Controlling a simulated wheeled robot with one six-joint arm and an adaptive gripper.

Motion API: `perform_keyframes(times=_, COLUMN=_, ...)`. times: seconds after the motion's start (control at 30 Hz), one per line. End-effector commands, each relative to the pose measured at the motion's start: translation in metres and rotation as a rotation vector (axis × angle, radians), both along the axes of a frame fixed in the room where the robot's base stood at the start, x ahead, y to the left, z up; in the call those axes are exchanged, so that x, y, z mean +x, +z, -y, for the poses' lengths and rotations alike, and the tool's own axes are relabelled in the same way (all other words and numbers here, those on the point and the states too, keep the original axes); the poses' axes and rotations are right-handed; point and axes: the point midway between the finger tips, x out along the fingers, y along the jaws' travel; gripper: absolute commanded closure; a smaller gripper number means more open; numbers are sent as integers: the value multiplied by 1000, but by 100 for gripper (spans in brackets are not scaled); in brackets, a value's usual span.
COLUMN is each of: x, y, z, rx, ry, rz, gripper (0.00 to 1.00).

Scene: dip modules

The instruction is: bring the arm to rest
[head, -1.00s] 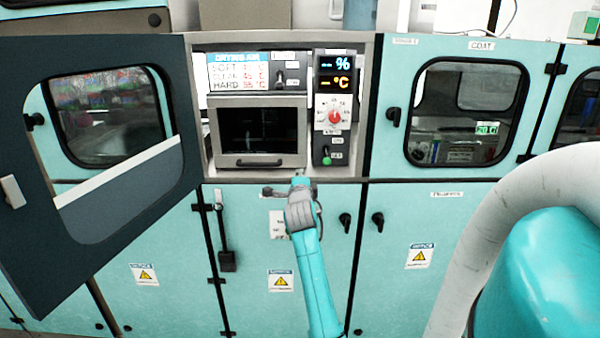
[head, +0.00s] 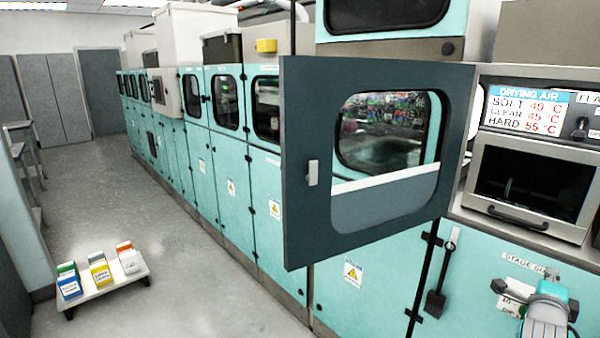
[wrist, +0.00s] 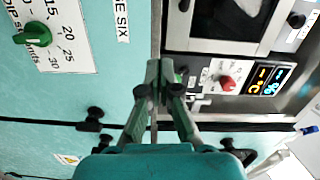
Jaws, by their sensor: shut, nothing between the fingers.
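My gripper (wrist: 160,72) shows in the wrist view with its two fingers together and nothing between them. It points at the teal machine front (wrist: 110,85), beside the drying-air panel; whether it touches anything cannot be told. In the head view my arm, teal and grey, shows at the bottom right corner, below the drying-air unit (head: 532,190). The fingertips are hidden or too small to tell there.
A dark-framed door (head: 300,220) stands open, sticking out from the machine row. A green knob (wrist: 36,35) and a red knob (wrist: 227,82) show in the wrist view. A low white stand (head: 105,290) with coloured boxes is on the floor at left.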

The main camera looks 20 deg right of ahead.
Motion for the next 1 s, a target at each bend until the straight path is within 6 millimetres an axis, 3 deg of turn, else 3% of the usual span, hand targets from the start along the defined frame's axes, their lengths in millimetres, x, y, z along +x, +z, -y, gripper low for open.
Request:
perform_keyframes(times=0.03, x=7, y=-20, z=-19, rx=-6, ry=38, rz=-43, gripper=100)
perform_keyframes(times=0.23, x=23, y=-87, z=-100, rx=-84, ry=199, rz=-230, gripper=100)
perform_keyframes(times=0.47, x=19, y=-149, z=-196, rx=-203, ry=380, rz=-418, gripper=100)
perform_keyframes(times=0.7, x=-10, y=-197, z=-292, rx=-349, ry=561, rz=-585, gripper=100)
perform_keyframes(times=1.0, x=-74, y=-229, z=-394, rx=-564, ry=762, rz=-751, gripper=100)
